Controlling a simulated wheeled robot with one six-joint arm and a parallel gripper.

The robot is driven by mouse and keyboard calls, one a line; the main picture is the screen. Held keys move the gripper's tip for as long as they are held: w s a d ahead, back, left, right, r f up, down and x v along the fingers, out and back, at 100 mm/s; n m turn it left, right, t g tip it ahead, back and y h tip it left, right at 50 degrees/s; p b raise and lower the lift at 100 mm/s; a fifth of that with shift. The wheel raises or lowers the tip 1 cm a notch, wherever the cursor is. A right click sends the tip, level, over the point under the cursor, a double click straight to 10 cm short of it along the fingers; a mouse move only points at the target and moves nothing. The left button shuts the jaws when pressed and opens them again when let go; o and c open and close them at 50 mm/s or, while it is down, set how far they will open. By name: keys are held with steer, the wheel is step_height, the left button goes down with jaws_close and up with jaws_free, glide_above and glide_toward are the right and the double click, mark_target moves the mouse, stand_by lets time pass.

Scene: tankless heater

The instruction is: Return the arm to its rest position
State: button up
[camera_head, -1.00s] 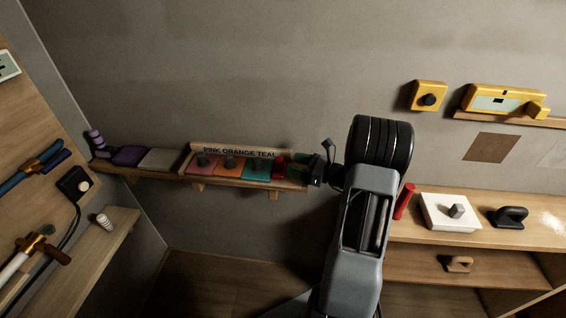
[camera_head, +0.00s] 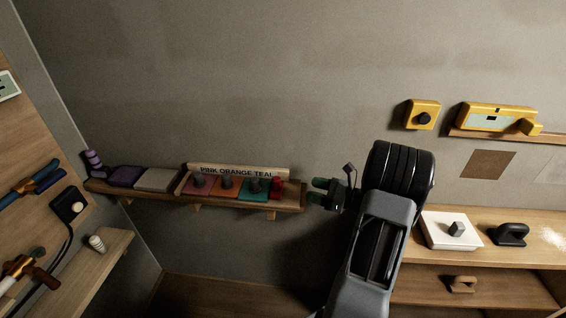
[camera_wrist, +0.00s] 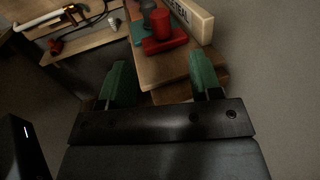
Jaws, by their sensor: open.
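My gripper (camera_head: 318,193) is open, with green fingertips, just off the right end of the wall shelf (camera_head: 290,203) in the head view. It points left along the shelf. In the wrist view my gripper (camera_wrist: 162,82) shows two spread green fingers with nothing held between them. A red piece (camera_wrist: 166,42) stands on the shelf beyond the fingers; in the head view it is the small red piece (camera_head: 277,188) at the right end. My arm (camera_head: 385,225) stands in front of the wall, bent toward the left.
The shelf carries a label board "PINK ORANGE TEAL" (camera_head: 238,171) over coloured blocks. A wooden bench (camera_head: 490,255) at the right holds a white block (camera_head: 445,230) and a black handle (camera_head: 510,234). Yellow boxes (camera_head: 422,114) hang on the wall. Pipes and fittings (camera_head: 30,180) are at left.

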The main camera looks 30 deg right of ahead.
steer(key=shift+a, duration=0.15)
steer(key=s+a+r+n+g+h+p, duration=0.1)
steer(key=s+a+r+n+g, duration=0.15)
steer(key=a+n+g, duration=0.55)
steer(key=s+a+r+n+g+h+p, duration=0.1)
steer(key=s+a+r+n+g, duration=0.15)
steer(key=a+n, duration=0.45)
steer(key=s+a+r+n+h+p, duration=0.1)
steer(key=s+a+r+n+h, duration=0.3)
steer(key=n, duration=0.9)
steer(key=s+a+h, duration=0.2)
steer(key=s+h, duration=0.2)
steer(key=h, duration=0.1)
steer(key=shift+s+r+h, duration=0.2)
steer(key=shift+r+h, duration=0.15)
steer(key=shift+h, duration=0.05)
steer(key=shift+t, duration=0.25)
